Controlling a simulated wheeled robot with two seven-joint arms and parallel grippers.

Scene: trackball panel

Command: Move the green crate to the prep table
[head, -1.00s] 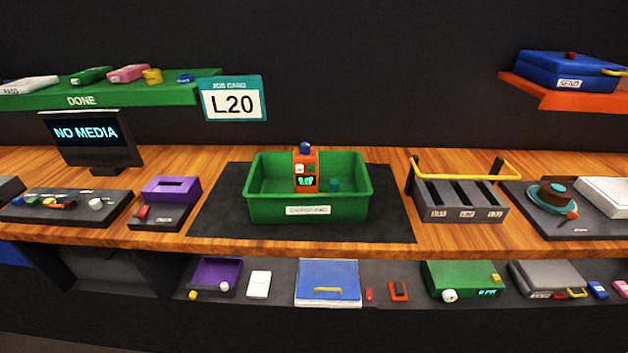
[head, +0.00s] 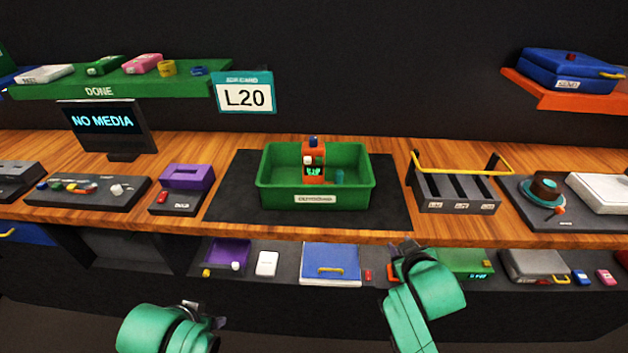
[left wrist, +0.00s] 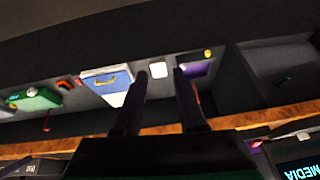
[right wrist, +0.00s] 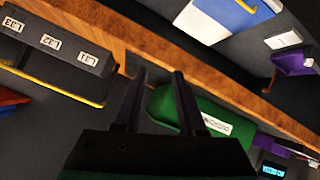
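The green crate (head: 275,200) sits upright on a dark mat (head: 230,205) on the wooden bench, with a small label on its front. An orange device (head: 314,172) with a blue knob and a small teal thing (head: 339,177) are inside it. The crate also shows in the right wrist view (right wrist: 215,122), partly behind my fingers. My right gripper (head: 404,248) is low and right of the crate, apart from it; its fingers (right wrist: 158,85) are spread and empty. My left gripper (head: 205,312) is lower left, below the bench; its fingers (left wrist: 160,85) are spread and empty. I cannot tell which surface is the prep table.
A yellow-handled slotted rack (head: 456,191) stands right of the mat, a purple-topped box (head: 186,178) left of it. A lower shelf (head: 383,282) holds a blue box (head: 331,262) and other items. A green shelf (head: 130,87) and an orange shelf (head: 565,98) are above.

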